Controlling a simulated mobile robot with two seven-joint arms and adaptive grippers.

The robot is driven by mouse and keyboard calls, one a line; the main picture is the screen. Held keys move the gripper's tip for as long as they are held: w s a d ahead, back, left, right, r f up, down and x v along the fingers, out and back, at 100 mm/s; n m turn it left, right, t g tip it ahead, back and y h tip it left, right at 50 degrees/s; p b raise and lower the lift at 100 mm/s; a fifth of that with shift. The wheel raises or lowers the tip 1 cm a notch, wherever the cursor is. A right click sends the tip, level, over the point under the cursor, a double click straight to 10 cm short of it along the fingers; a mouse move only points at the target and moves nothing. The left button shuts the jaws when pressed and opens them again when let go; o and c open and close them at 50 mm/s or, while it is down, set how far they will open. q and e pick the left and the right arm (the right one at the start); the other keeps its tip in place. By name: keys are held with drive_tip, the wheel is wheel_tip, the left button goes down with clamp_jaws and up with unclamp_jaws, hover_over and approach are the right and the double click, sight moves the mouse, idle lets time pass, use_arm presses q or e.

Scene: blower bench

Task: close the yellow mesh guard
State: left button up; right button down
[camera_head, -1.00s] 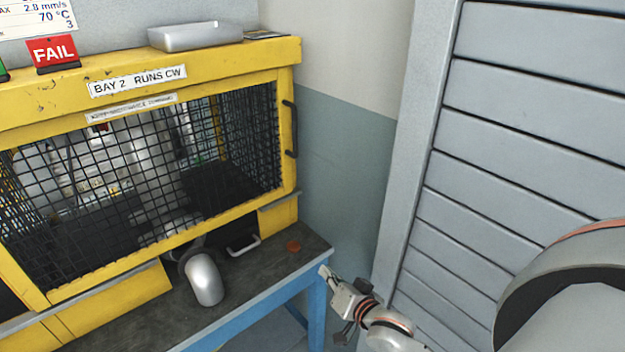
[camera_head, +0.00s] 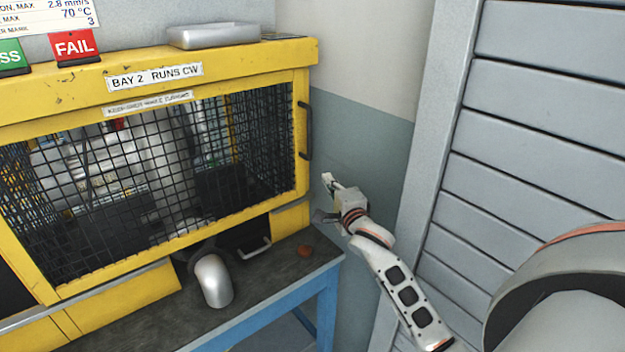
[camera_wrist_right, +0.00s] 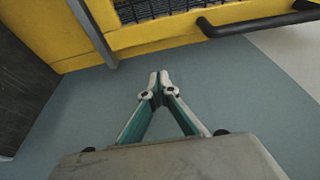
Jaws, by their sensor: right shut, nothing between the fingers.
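The yellow mesh guard (camera_head: 150,180) spans the front of the yellow enclosure in the head view, with black mesh in a yellow frame. Its black bar handle (camera_head: 308,131) is on the right side of the frame. The handle also shows at the upper right of the right wrist view (camera_wrist_right: 255,22). My right gripper (camera_head: 327,180) is shut and empty, a little below and to the right of the handle and apart from it. In the right wrist view its fingertips (camera_wrist_right: 159,76) meet in front of the blue-grey wall. My left gripper is not in view.
A dark bench top (camera_head: 270,290) with blue legs carries the enclosure. A grey slatted panel (camera_head: 540,140) stands at the right. Clear wall lies beside the enclosure.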

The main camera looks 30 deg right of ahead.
drive_tip(key=w+a, duration=0.1)
drive_tip(key=w, duration=0.1)
drive_tip(key=w+a, duration=0.1)
drive_tip(key=shift+w+a, duration=0.3)
drive_tip(key=shift+w, duration=0.05)
drive_tip(key=shift+a, duration=0.15)
drive_tip(key=shift+w, duration=0.1)
